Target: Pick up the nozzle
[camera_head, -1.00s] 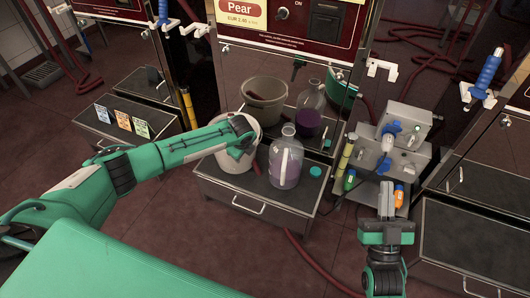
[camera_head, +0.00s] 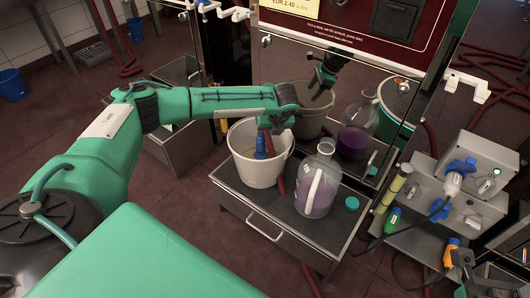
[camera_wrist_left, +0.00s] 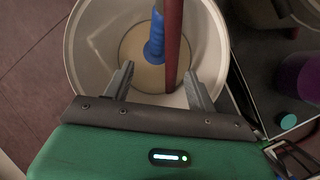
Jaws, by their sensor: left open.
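The blue nozzle (camera_head: 261,146) stands in the white bucket (camera_head: 238,172), its lower end near the pale liquid at the bottom. It also shows in the left wrist view (camera_wrist_left: 155,38), beside a dark red hose (camera_wrist_left: 173,50). My left gripper (camera_head: 276,122) is over the bucket, just above the nozzle. In the left wrist view its two grey fingers (camera_wrist_left: 160,82) are apart, with the nozzle and hose beyond the gap between them; neither looks gripped.
A clear bottle with purple liquid (camera_head: 318,184) stands right of the bucket on a dark-topped cabinet (camera_head: 268,205). A teal cap (camera_head: 352,203) lies there. The shiny machine front close behind mirrors them. A grey device (camera_head: 470,180) stands at the right.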

